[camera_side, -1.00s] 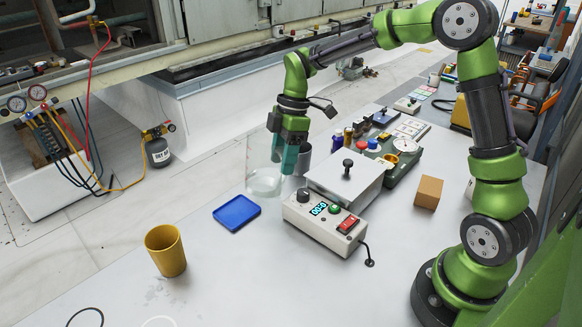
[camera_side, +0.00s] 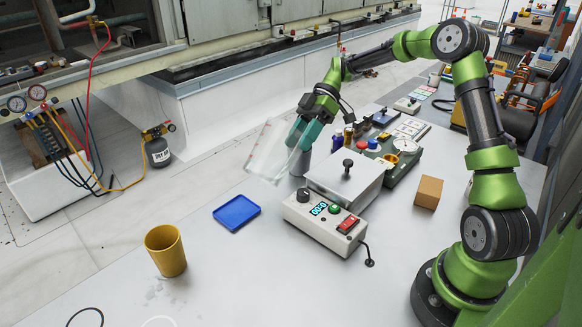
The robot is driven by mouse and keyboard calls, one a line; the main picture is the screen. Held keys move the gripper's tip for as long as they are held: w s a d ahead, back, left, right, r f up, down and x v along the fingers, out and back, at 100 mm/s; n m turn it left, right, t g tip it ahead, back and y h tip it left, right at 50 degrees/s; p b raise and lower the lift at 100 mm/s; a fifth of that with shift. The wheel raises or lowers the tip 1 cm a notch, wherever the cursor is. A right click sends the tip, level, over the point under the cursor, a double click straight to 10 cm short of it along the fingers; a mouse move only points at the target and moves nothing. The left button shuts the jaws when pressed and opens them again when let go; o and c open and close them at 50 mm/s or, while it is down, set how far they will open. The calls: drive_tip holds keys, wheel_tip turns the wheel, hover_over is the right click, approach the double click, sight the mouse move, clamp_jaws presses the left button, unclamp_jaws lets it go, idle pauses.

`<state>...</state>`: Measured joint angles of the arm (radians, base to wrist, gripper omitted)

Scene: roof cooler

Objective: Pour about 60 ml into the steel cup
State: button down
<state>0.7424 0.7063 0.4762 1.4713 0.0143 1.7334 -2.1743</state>
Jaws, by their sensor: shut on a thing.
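My gripper (camera_side: 300,136) is shut on a clear pitcher (camera_side: 268,152). The pitcher is tilted, its upper end leaning right towards the gripper. It holds clear liquid, hard to make out against the pale floor. The steel cup (camera_side: 301,168) stands behind the grey box, just below the gripper and right of the pitcher. The box hides part of the cup. Whether liquid is running into the cup cannot be told.
A grey box with a black knob (camera_side: 345,180) and a control box with a display (camera_side: 325,222) stand in front of the cup. A blue tray (camera_side: 236,212), a yellow cup (camera_side: 166,250) and a cardboard block (camera_side: 427,192) stand apart.

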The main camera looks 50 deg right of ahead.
drive_tip(key=shift+w+d+r+y, duration=0.1)
drive_tip(key=shift+d+r+y, duration=0.3)
drive_tip(key=shift+y, duration=0.25)
drive_tip(key=shift+d+r+y, duration=0.25)
drive_tip(key=shift+d+y, duration=0.15)
drive_tip(key=shift+y, duration=0.25)
drive_tip(key=shift+d+r+y, duration=0.25)
drive_tip(key=shift+d+y, duration=0.1)
drive_tip(key=shift+y, duration=0.15)
drive_tip(key=shift+d, duration=0.25)
drive_tip(key=shift+d+r+y, duration=0.15)
drive_tip(key=shift+y, duration=0.15)
drive_tip(key=shift+d, duration=0.2)
idle(0.9)
drive_tip(key=shift+a, duration=0.1)
